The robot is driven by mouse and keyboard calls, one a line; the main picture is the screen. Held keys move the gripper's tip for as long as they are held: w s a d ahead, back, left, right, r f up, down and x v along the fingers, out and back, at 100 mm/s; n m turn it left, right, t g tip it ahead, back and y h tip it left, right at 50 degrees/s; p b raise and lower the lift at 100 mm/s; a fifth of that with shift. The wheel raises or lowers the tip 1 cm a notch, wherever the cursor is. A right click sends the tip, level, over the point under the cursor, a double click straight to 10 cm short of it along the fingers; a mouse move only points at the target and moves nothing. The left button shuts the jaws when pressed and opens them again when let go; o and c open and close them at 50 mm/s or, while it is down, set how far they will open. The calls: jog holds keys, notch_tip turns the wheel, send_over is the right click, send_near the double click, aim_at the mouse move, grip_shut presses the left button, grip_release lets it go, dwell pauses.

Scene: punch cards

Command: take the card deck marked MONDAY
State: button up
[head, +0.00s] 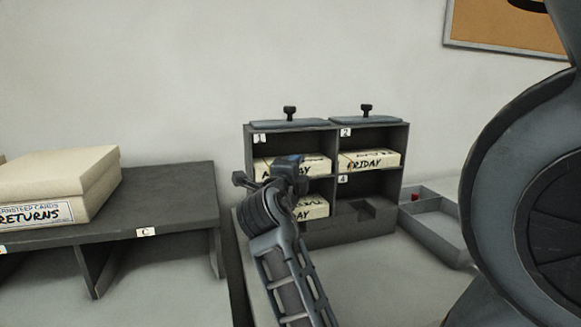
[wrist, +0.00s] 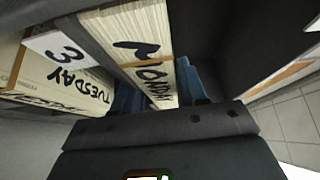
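A cream card deck (wrist: 150,40) with black lettering that reads as MONDAY lies in front of my gripper in the wrist view. In the head view the deck (head: 314,166) lies in compartment 1, upper left in the dark rack (head: 350,229), its lettering partly hidden by my gripper. My gripper (head: 290,165) is at the front of that compartment. In the wrist view the blue fingers of my gripper (wrist: 158,92) are apart, one on each side of the deck's front end. Whether they touch it is not clear.
The TUESDAY deck (wrist: 65,85) lies in compartment 3, below. The FRIDAY deck (head: 370,160) lies in compartment 2. Compartment 4 looks empty. A grey tray (head: 437,225) stands right of the rack. A RETURNS box (head: 50,180) sits on the shelf (head: 180,195) at left.

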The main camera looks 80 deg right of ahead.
grip_shut()
jog(key=shift+r, duration=0.1)
dwell(0.3)
